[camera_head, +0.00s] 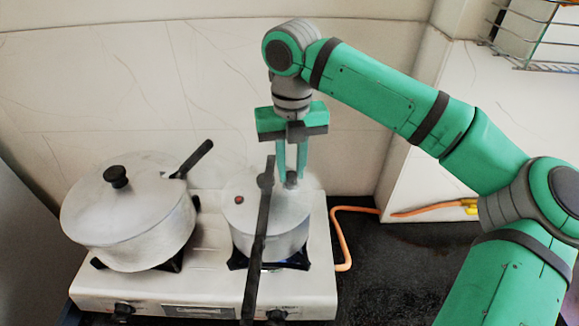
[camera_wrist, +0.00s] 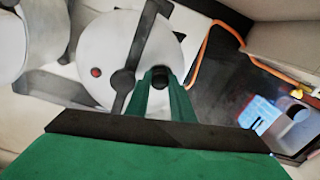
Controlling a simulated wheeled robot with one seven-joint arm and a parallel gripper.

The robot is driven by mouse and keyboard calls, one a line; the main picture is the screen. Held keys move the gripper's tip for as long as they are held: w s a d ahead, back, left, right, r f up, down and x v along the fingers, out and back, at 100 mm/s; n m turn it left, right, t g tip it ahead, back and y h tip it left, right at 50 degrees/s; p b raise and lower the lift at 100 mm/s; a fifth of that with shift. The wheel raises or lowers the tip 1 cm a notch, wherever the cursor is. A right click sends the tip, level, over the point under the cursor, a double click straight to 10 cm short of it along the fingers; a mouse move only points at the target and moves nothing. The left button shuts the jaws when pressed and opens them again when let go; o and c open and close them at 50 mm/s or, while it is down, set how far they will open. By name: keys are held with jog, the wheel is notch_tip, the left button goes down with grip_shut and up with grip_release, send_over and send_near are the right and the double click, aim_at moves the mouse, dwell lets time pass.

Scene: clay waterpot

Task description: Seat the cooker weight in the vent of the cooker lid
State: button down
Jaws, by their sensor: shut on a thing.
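The cooker lid (camera_head: 284,204) is a pale grey disc on the small pot at the right of the stove, crossed by a long black handle bar (camera_head: 257,235). A small red-brown plug (camera_head: 239,200) sits left of the bar. My gripper (camera_head: 291,174) points down over the lid's right part and is shut on the dark, short cooker weight (camera_head: 291,180). In the wrist view the weight (camera_wrist: 160,72) shows between my green fingertips (camera_wrist: 162,78), right of the bar. I cannot make out the vent, nor whether the weight touches the lid (camera_wrist: 103,45).
A larger lidded pot (camera_head: 130,215) with a black knob stands on the left of the white stove (camera_head: 205,270). An orange hose (camera_head: 341,235) curves behind the stove's right side. A wire rack (camera_head: 535,35) hangs at the upper right.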

aim_at(291, 173)
jog(key=shift+f, duration=0.2)
jog(key=c, duration=1.5)
grip_release()
jog(key=shift+c, duration=0.2)
jog(key=shift+s, duration=0.1)
notch_tip(291, 173, up, 12)
jog(key=shift+r, duration=0.25)
